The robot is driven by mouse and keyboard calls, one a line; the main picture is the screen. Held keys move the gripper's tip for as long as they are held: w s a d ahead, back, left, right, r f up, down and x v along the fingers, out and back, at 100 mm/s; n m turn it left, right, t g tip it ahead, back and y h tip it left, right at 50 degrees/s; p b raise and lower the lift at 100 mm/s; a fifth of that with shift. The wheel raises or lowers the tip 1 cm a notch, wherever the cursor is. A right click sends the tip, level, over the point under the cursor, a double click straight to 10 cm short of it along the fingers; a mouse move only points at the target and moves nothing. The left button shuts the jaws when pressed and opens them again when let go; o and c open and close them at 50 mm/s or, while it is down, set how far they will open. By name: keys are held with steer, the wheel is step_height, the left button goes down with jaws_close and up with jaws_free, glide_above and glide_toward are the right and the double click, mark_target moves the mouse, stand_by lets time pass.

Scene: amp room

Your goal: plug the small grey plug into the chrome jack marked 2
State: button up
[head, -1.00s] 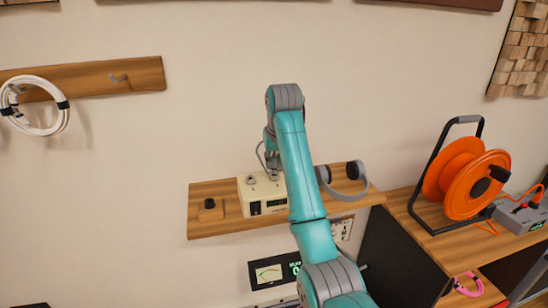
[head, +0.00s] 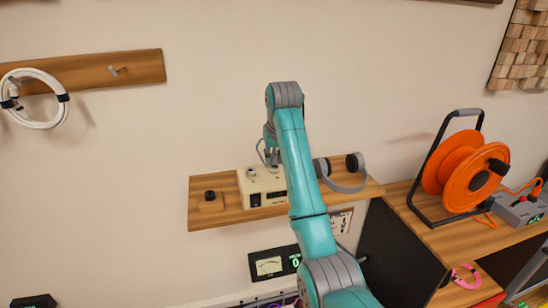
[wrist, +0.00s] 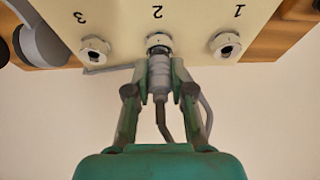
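The small grey plug (wrist: 159,76) stands in line with the chrome jack marked 2 (wrist: 158,42), its nose at the jack's mouth; how deep it sits I cannot tell. My gripper (wrist: 160,88) has a finger on each side of the plug and looks shut on it. A thin grey cable runs back from the plug. The jacks marked 3 (wrist: 95,50) and 1 (wrist: 226,46) are empty on either side. In the head view my gripper (head: 271,158) is over the top of the cream box (head: 246,188), and my arm hides part of the box.
The box stands on a wooden shelf (head: 220,221) with a small wooden block with a black knob (head: 210,200) to its left and headphones (head: 347,186) to its right. An orange cable reel (head: 465,170) stands further right. A white cable coil (head: 36,98) hangs at left.

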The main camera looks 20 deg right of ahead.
steer(key=o, duration=0.4)
steer(key=shift+c, duration=0.2)
steer(key=shift+r, duration=0.1)
